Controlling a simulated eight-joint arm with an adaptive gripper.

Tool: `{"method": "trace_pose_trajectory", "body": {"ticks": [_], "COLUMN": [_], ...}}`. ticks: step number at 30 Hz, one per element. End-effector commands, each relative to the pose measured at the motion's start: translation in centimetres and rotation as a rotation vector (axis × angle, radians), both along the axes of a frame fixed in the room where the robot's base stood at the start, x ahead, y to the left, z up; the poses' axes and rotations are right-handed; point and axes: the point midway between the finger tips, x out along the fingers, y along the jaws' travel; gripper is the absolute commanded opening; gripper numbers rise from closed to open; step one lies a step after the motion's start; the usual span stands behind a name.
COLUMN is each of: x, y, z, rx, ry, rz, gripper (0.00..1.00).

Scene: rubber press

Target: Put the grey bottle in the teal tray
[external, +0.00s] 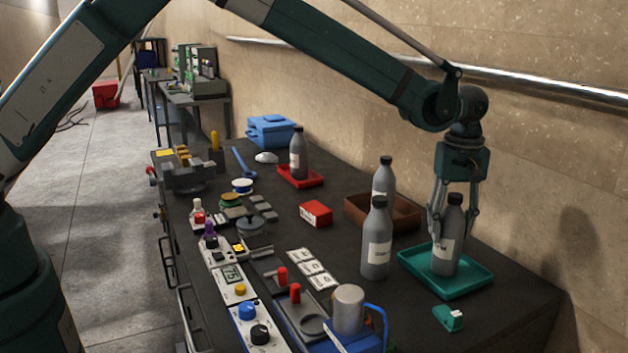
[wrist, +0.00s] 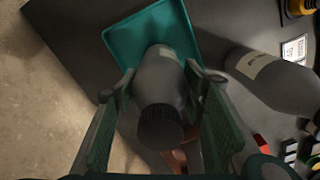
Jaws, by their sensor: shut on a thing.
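The grey bottle (external: 447,245) with a black cap stands upright in the teal tray (external: 478,284) at the right of the bench. My gripper (external: 451,230) comes down from above and is shut on it. In the wrist view the bottle (wrist: 162,80) is between my gripper's fingers (wrist: 163,90), with its base over the teal tray (wrist: 123,45). Whether its base touches the tray floor is hard to tell.
Another grey bottle (external: 376,245) stands just left of the teal tray. One more (external: 383,178) is at the brown tray (external: 408,217), and another (external: 298,160) stands in a red tray (external: 314,181). A small teal box (external: 449,317) lies in front. The wall is close behind.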

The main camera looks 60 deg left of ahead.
Motion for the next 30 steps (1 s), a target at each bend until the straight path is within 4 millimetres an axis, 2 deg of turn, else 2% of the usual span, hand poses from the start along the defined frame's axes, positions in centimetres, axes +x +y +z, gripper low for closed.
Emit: {"method": "trace_pose_trajectory", "body": {"ticks": [12, 13, 16, 30], "x": [0.0, 0.01, 0.01, 0.0], "y": [0.0, 0.0, 0.0, 0.0], "z": [-0.32, -0.29, -0.25, 0.11], "rx": [0.0, 0.0, 0.0, 0.0], "ry": [0.0, 0.0, 0.0, 0.0], "rz": [0.0, 0.0, 0.0, 0.0], "gripper": [0.18, 0.45, 0.56, 0.56]}}
